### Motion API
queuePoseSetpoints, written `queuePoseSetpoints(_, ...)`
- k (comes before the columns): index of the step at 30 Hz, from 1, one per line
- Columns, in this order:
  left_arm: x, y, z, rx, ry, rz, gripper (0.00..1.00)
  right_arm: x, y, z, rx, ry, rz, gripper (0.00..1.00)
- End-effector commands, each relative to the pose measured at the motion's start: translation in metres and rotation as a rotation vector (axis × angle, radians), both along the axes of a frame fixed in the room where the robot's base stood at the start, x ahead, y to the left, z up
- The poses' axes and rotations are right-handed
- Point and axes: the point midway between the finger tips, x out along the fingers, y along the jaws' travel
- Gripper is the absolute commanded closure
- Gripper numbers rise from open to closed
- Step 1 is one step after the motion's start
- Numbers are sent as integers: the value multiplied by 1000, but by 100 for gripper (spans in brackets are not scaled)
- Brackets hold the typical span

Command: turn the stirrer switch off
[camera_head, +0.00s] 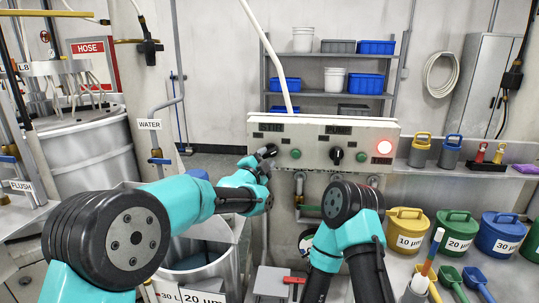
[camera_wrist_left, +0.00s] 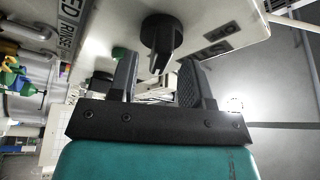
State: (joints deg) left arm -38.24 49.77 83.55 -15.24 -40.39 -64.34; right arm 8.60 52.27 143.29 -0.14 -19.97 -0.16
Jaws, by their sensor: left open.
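The grey control panel (camera_head: 318,128) is on the far side, with small labels that are hard to read. My left gripper (camera_head: 266,160) is at the panel's left end, where a black knob, apparently the stirrer switch, is largely hidden in the head view. In the left wrist view that black knob (camera_wrist_left: 162,38) shows clearly, its grip bar pointing toward the space between my open fingers (camera_wrist_left: 157,82). The fingers are empty, and whether they touch the knob cannot be told. My right arm shows at the lower middle, but its gripper cannot be made out.
Another black knob (camera_head: 336,155) sits further right on the panel, between a green button (camera_head: 295,154) and another green button (camera_head: 361,157). Lidded tubs (camera_head: 407,232) stand at the right; a steel vessel (camera_head: 205,272) stands below.

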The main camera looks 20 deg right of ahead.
Motion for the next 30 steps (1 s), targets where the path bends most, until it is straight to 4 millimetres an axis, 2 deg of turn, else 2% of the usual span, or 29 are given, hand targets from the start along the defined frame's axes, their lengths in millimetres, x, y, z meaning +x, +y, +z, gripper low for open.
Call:
queuePoseSetpoints(9,21,-22,6,0,-2,0,55,0,0,0,0,0,0,57)
queuePoseSetpoints(20,23,-25,7,1,-1,0,55,0,0,0,0,0,0,57)
queuePoseSetpoints(23,23,-25,7,1,-1,0,62,0,0,0,0,0,0,57)
queuePoseSetpoints(30,23,-25,7,1,-1,0,85,0,0,0,0,0,0,57)
